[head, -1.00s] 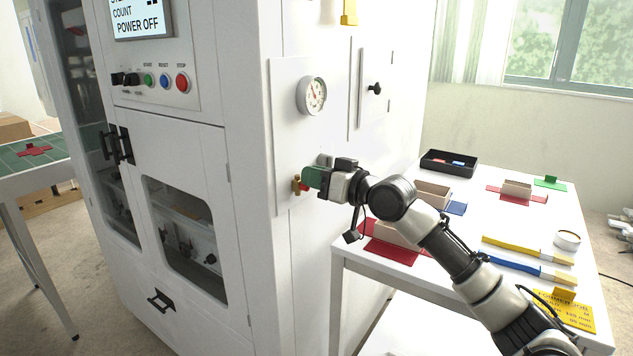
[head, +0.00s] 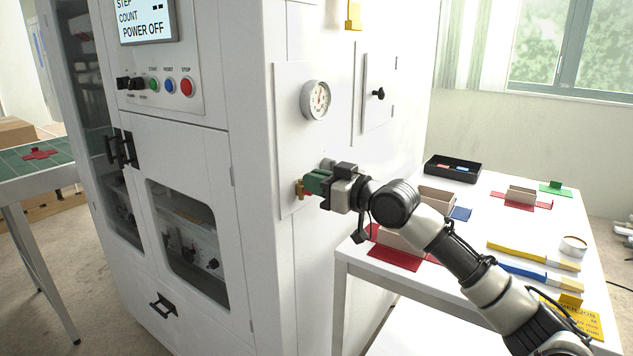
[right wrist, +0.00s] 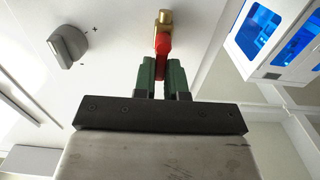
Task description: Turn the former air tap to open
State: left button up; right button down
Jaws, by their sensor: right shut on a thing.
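The air tap is on the white side panel of the former, low below the round gauge. Its brass body (head: 299,188) shows just left of my right gripper (head: 312,185) in the head view. In the right wrist view the brass part (right wrist: 165,17) is at the top, and the red lever (right wrist: 162,43) runs down from it between the green fingers of my right gripper (right wrist: 162,72). The gripper is shut on the red lever. The fingers hide the lever's end. My left gripper is in neither view.
A pressure gauge (head: 316,100) sits above the tap. A grey knob (right wrist: 68,48) with plus and minus marks is beside it. A white table (head: 480,222) with box parts, a black tray (head: 452,169) and brushes stands right of the former, under my right arm.

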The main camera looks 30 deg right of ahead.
jog(key=c, duration=1.2)
grip_release()
